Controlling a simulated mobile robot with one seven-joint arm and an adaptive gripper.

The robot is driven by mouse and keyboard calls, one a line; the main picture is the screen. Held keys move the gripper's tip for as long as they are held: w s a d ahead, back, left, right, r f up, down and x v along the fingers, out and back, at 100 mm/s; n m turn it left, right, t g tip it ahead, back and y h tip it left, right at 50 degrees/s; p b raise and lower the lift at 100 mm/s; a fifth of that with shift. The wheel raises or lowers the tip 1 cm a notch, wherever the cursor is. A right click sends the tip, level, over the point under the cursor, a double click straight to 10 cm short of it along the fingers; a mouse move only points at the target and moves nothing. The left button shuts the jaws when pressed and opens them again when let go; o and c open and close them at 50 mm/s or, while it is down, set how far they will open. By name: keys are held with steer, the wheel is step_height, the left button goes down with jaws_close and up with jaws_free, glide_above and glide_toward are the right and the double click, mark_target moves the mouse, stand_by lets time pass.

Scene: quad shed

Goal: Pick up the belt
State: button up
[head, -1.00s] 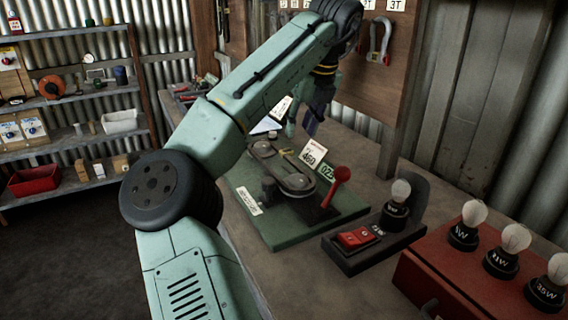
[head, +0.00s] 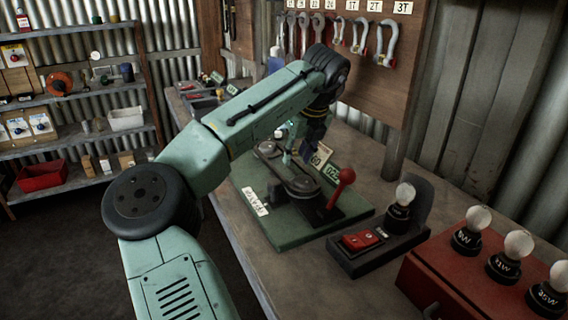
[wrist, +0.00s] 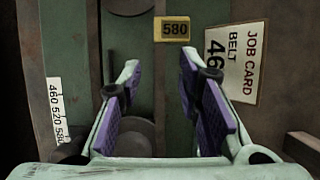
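My gripper (wrist: 158,75) is open, with purple-padded fingers apart and nothing held between them. In the head view my gripper (head: 297,148) points down over the far part of a green stand (head: 300,233). A dark belt (head: 284,173) appears to loop around two round pulleys on the stand. Its outline is hard to separate from the pulleys. In the wrist view a round pulley (wrist: 137,133) lies below and between the fingers. A yellow tag marked 580 (wrist: 172,28) lies just beyond the fingertips. My arm and gripper hide part of the stand.
A red-knobbed lever (head: 346,177) rises from the stand's right side. A job card (wrist: 236,62) reading BELT lies right of the fingers; a number strip (wrist: 57,112) lies left.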

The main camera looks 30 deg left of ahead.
steer(key=shift+f+p, duration=0.25)
steer(key=shift+p, duration=0.15)
stand_by(0.3)
jaws_close()
stand_by(0.5)
